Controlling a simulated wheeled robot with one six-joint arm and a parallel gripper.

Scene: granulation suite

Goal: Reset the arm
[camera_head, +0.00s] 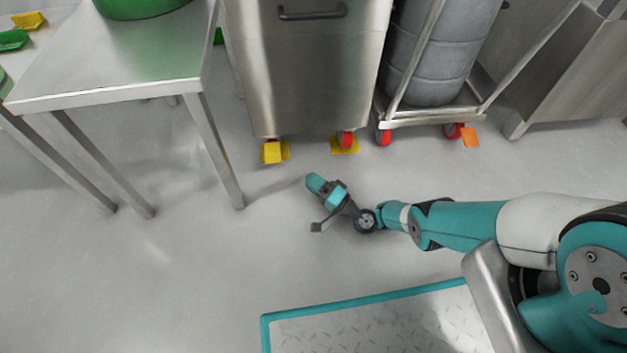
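My arm reaches in from the right edge, low over the open floor, and ends in my gripper (332,204) near the middle of the picture. A teal part of the end points to the upper left, and a dark part sticks out to the lower left. I see no separate object in the gripper. Its fingers are too small and foreshortened to show whether they are open or shut. The end is apart from the table and the cabinet in the picture.
A steel table (115,70) with a green round container (138,8) stands at the upper left. A steel wheeled cabinet (305,70) and a trolley (430,116) with a grey drum (440,55) stand behind. Floor at the lower left is clear.

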